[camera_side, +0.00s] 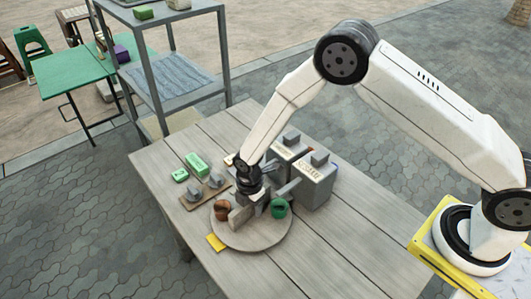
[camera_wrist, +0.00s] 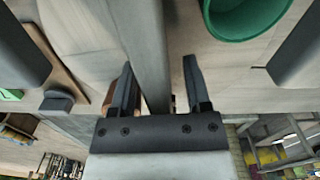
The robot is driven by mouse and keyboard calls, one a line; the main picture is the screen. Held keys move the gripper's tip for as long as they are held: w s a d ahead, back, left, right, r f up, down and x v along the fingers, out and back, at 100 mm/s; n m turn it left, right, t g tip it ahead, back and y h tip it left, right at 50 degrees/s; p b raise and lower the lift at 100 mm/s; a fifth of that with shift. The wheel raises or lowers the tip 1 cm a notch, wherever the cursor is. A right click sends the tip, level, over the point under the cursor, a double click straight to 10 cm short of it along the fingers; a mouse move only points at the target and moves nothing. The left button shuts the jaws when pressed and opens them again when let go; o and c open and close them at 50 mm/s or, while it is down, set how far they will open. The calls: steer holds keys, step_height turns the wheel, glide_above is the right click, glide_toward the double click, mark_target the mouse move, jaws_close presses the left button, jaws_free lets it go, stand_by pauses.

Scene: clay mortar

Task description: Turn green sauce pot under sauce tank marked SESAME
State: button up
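In the side view the green sauce pot (camera_side: 279,208) sits at the right of a round turntable (camera_side: 258,241), and a brown pot (camera_side: 221,209) sits at its left. Two grey sauce tanks stand behind: a front tank (camera_side: 318,186) and a rear tank (camera_side: 287,154). Their lettering is too small to read. My gripper (camera_side: 246,198) is low over the turntable, between the pots. In the wrist view my gripper (camera_wrist: 161,75) has its fingers apart, with a grey bar (camera_wrist: 148,40) passing between them and a gap at the right finger. The green pot (camera_wrist: 245,14) is up and right of the fingers.
A brown board (camera_side: 206,191) with grey pieces and two green blocks (camera_side: 196,163) lie left of the tanks. The table's front right (camera_side: 335,250) is clear. A metal shelf (camera_side: 180,75) stands behind the table.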

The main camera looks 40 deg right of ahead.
steer(key=shift+a+r, duration=0.1)
steer(key=shift+r, duration=0.05)
steer(key=shift+r, duration=3.75)
steer(key=shift+s+d+r, duration=0.1)
steer(key=shift+d+r, duration=0.2)
steer(key=shift+r, duration=0.05)
steer(key=s+d+r+m+t, duration=0.2)
steer(key=s+d+r+m, duration=1)
steer(key=m, duration=0.7)
steer(key=s+d, duration=0.3)
steer(key=shift+s+r+t, duration=0.3)
steer(key=shift+s, duration=0.05)
